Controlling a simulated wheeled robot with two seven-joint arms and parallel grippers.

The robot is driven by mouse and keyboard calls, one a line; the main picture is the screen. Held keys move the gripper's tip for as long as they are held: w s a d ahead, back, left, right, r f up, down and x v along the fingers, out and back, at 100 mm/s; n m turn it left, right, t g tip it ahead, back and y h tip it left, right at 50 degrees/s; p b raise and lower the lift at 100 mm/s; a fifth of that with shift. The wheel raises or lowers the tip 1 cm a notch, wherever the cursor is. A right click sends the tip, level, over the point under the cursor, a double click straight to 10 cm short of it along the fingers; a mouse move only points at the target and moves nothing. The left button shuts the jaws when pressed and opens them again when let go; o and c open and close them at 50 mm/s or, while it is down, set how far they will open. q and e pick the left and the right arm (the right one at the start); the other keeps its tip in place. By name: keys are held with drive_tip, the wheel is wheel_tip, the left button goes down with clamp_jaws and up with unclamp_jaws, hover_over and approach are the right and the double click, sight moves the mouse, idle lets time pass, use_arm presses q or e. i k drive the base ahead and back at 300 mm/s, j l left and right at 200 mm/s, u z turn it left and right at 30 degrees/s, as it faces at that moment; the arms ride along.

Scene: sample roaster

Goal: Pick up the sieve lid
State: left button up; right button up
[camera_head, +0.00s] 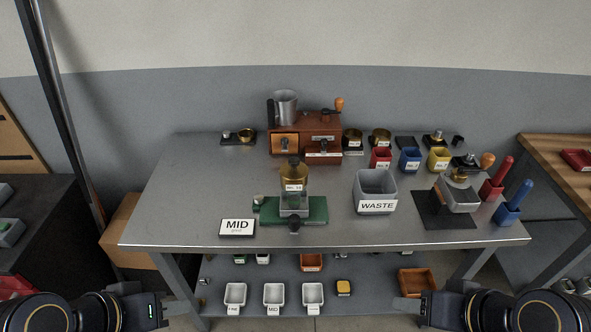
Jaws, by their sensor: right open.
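A small sieve stack (294,188) with a brass-coloured upper part and a label stands on a green base (316,211) near the middle of the steel table. A dark knob-like top (293,164) caps it and appears to be the sieve lid; its detail is too small to be sure. My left gripper (172,302) is at the bottom left, low in front of the table and far from the stack. Its jaw opening cannot be made out. My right gripper (407,304) is at the bottom right, open, also in front of the table and away from the stack.
A wooden grinder (305,137) stands behind. White trays (273,295) are on the lower shelf.

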sight(294, 170)
drive_tip(key=i+l, duration=0.3)
drive_tip(key=i+l+u, duration=0.1)
drive_tip(key=i+l, duration=0.15)
drive_tip(key=l, duration=0.2)
drive_tip(key=u, duration=1.55)
